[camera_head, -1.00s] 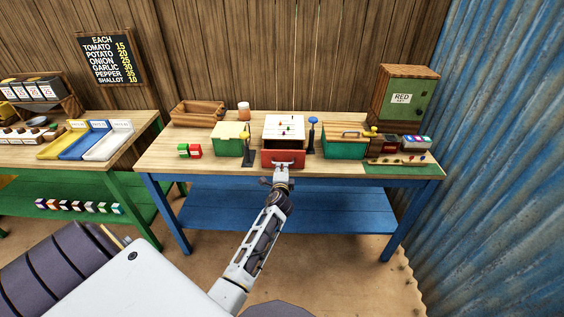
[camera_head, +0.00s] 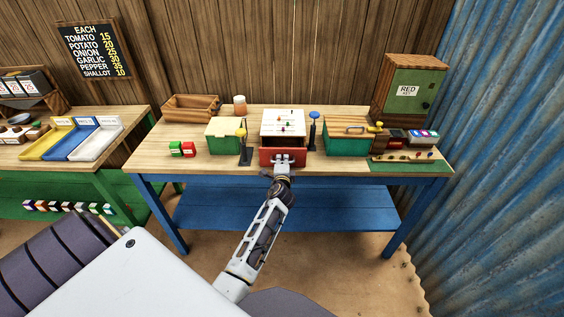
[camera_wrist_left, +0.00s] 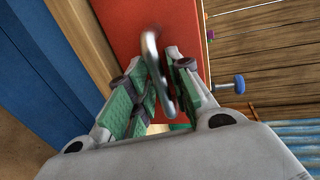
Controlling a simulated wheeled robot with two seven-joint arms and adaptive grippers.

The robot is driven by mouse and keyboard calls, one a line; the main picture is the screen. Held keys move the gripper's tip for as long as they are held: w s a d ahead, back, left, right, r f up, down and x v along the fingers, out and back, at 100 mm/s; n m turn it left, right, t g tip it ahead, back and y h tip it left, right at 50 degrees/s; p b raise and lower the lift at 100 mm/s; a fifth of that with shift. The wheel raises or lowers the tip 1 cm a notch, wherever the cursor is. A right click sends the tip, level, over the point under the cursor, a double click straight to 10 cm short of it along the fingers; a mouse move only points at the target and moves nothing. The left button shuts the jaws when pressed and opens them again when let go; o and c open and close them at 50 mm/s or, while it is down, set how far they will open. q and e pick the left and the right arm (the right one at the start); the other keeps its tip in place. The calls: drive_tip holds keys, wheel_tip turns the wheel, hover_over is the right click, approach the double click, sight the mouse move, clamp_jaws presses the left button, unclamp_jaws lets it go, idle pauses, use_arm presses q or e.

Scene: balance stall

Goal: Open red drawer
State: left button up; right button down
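The red drawer (camera_head: 265,157) is at the bottom front of a white-topped box on the blue-legged table. Its red front fills the upper middle of the left wrist view (camera_wrist_left: 120,22), with a curved metal handle (camera_wrist_left: 152,52). My left gripper (camera_head: 283,163) is at the handle. In the left wrist view its green-padded fingers (camera_wrist_left: 157,80) lie on either side of the handle bar, close against it, and look shut on it. I cannot tell how far the drawer front stands out from the box. My right gripper is not in view.
A yellow-topped stand (camera_head: 243,150) and a blue-topped post (camera_head: 313,130) flank the box closely. A green box (camera_head: 222,138) is left and a green crate (camera_head: 345,146) right. A cabinet marked RED (camera_head: 408,90) stands back right. The floor before the table is clear.

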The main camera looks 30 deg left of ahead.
use_arm(q)
drive_tip(key=shift+c, duration=0.5)
clamp_jaws()
